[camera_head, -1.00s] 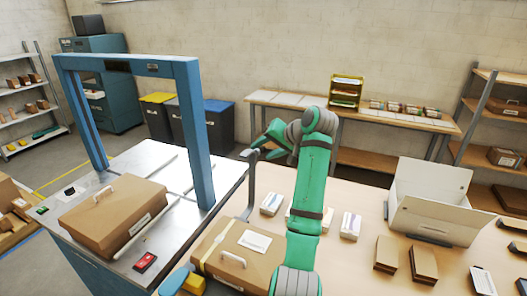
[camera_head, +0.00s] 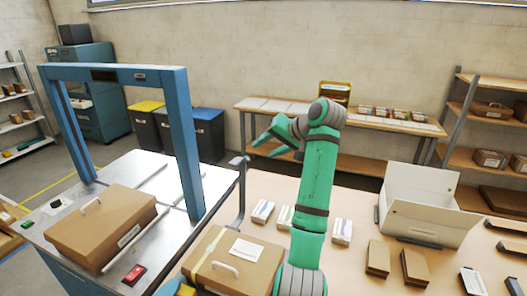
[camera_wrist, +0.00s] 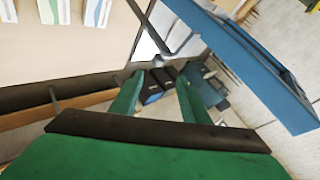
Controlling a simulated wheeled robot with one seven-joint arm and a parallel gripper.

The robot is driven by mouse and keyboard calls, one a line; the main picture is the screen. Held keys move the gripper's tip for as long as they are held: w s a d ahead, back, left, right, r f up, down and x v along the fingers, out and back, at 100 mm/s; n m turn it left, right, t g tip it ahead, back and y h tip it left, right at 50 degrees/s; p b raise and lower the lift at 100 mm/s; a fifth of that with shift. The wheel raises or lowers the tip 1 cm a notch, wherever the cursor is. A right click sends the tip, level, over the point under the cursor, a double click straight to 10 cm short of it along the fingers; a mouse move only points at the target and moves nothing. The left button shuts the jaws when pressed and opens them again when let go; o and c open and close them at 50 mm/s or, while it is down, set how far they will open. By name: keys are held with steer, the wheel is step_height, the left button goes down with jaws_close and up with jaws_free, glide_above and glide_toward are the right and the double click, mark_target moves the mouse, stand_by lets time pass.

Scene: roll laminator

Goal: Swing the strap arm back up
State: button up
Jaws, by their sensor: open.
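A thin dark grey upright arm with a bent top (camera_head: 239,190) stands at the right edge of the metal table; I take it as the strap arm, but cannot be sure. A blue arch (camera_head: 186,140) stands over that table. My gripper (camera_head: 260,146) is open and empty in the head view, its green fingers pointing left, above and a little right of the bent top in the picture. The wrist view shows the two fingers (camera_wrist: 158,80) apart with nothing between them, and the blue arch (camera_wrist: 250,65) beyond. A grey rod (camera_wrist: 150,25) crosses ahead of the fingers.
A brown case (camera_head: 105,220) and a red device (camera_head: 134,274) lie on the metal table. Another brown case (camera_head: 235,262), small packets and an open white box (camera_head: 425,205) are on the wooden table (camera_head: 345,262). Bins (camera_head: 208,133) stand behind.

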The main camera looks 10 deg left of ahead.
steer(key=shift+s+d+r, duration=0.15)
steer(key=shift+d+r, duration=0.85)
steer(key=shift+s+d+r, duration=0.15)
steer(key=shift+d+r, duration=0.8)
steer(key=shift+r, duration=0.05)
